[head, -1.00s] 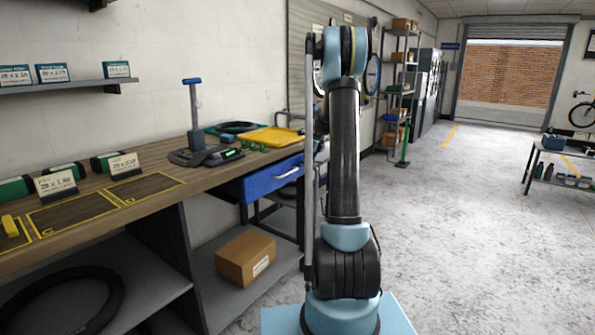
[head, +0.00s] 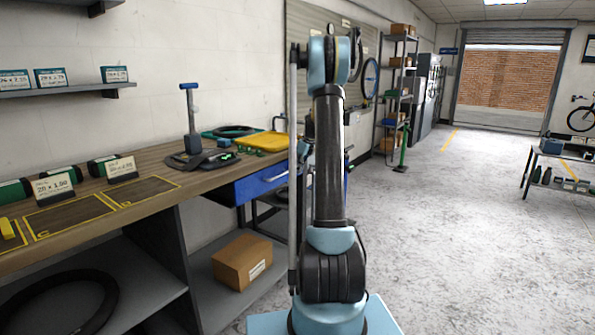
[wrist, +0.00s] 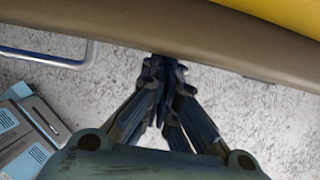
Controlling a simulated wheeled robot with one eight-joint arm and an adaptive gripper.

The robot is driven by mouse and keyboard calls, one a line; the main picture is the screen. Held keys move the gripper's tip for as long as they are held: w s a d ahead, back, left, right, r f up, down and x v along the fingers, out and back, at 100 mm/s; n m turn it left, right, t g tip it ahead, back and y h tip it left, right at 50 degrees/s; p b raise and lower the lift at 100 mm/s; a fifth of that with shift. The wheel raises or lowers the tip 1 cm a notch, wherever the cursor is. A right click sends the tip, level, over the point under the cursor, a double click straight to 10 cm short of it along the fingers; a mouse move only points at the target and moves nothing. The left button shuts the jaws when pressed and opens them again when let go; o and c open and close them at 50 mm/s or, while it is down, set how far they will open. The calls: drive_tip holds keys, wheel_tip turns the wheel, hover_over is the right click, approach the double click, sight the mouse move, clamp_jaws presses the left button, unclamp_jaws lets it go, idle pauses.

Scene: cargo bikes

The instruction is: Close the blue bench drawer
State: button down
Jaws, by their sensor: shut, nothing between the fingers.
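The blue bench drawer (head: 262,183) is under the right end of the wooden bench top in the head view, its front facing right with a pale bar handle. It stands out from the bench; my arm hides its right end, so how far is unclear. My gripper (wrist: 165,72) shows in the wrist view with its fingers together and empty, close to the brown bench edge (wrist: 130,32). My arm hides the gripper in the head view. A pale bent bar (wrist: 50,57) lies left of the fingers; I cannot tell whether it is the drawer handle.
A yellow tray (head: 263,142) and a grey stand with a blue top (head: 190,120) are on the bench. A cardboard box (head: 242,262) sits on the lower shelf. A green floor stand (head: 402,150) is beyond my arm.

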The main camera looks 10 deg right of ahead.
drive_tip(key=s+d+r, duration=0.5)
drive_tip(key=s+r, duration=0.1)
drive_tip(key=r, duration=0.3)
drive_tip(key=s+a+r+n, duration=0.2)
drive_tip(key=s+a+n, duration=0.15)
drive_tip(key=s, duration=0.35)
drive_tip(key=s+a+r+n, duration=0.2)
drive_tip(key=s+a+n, duration=0.15)
drive_tip(key=s, duration=0.35)
drive_tip(key=s+a+f+n+h, duration=0.1)
drive_tip(key=s+a+n, duration=0.1)
drive_tip(key=s+n, duration=0.35)
drive_tip(key=s+a+f+n+h, duration=0.1)
drive_tip(key=s+a+n, duration=0.1)
drive_tip(key=s, duration=0.7)
drive_tip(key=s+f+n, duration=0.4)
drive_tip(key=s, duration=0.4)
drive_tip(key=s+a+f+n, duration=0.1)
drive_tip(key=s+f+n, duration=0.3)
drive_tip(key=s, duration=0.3)
drive_tip(key=s+a+f+n+g+h, duration=0.1)
drive_tip(key=s+f+n, duration=0.4)
drive_tip(key=s, duration=0.3)
drive_tip(key=shift+s+f, duration=0.35)
drive_tip(key=shift+f, duration=0.15)
drive_tip(key=shift+a, duration=0.1)
